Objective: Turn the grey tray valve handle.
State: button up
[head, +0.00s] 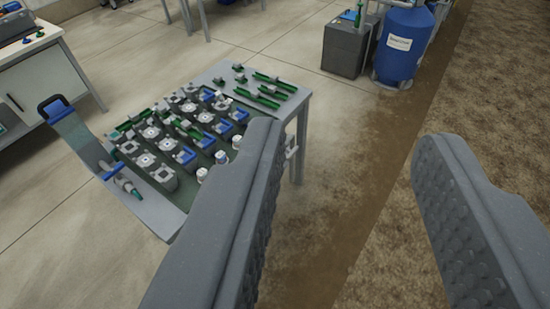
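My gripper (350,140) is open and empty, its two dark grey ridged fingers wide apart in the foreground. A small table (300,92) stands to the left, beyond the left finger. On it a dark green tray (213,166) holds rows of valves and fittings, with grey, blue, green and white parts. Several grey valve pieces (163,177) show there; I cannot tell which one carries the grey tray valve handle. The left finger hides the near right part of the table. A small pale fitting (291,151) shows at the table's right side.
A white bench (40,75) is at the far left. A blue tank (400,45) and grey box (346,47) stand at the back right. The floor right of the table is clear.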

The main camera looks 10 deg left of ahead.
aim_at(291, 153)
jog(key=u, duration=0.15)
jog(key=i, duration=1)
jog(key=k, duration=0.55)
jog(key=z, duration=0.3)
jog(key=i, duration=1.25)
jog(key=z, duration=0.05)
